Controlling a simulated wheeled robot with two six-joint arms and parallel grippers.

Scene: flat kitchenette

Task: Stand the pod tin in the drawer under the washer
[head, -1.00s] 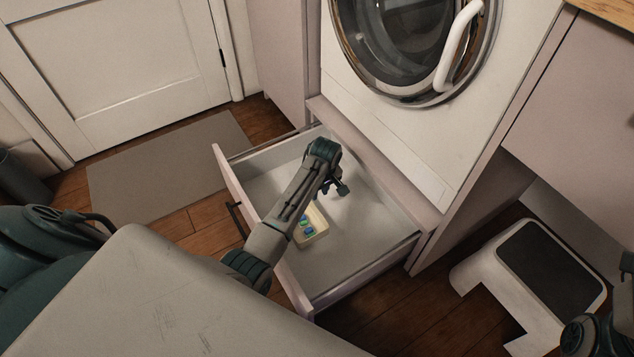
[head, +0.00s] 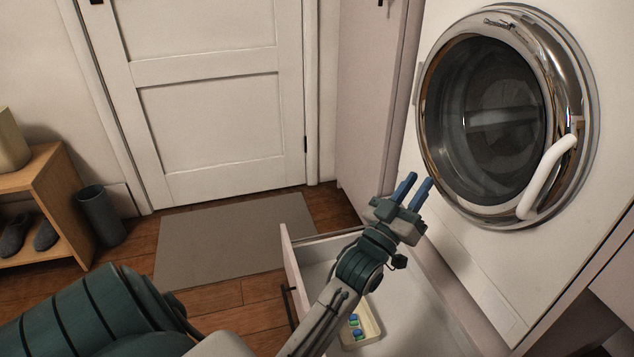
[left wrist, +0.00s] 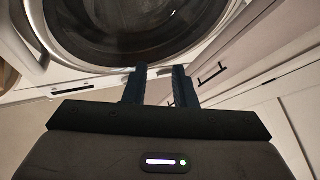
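The pod tin (head: 370,318) is a small cream open-topped box with blue and green pods in it. In the head view it stands on the floor of the open drawer (head: 410,325), near the drawer's front, partly hidden by my left arm. The drawer is under the washer (head: 584,205). My left gripper (head: 419,180) is raised above the drawer, clear of the tin, fingers pointing up. In the left wrist view the blue fingers (left wrist: 160,72) are apart with nothing between them. My right gripper is not in view.
The washer's round door (head: 490,120) with its white handle (head: 548,177) is shut, close beyond my left gripper. A grey mat (head: 235,237) lies left of the drawer. A dark bin (head: 101,215) and a wooden shoe rack (head: 50,195) stand at the far left.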

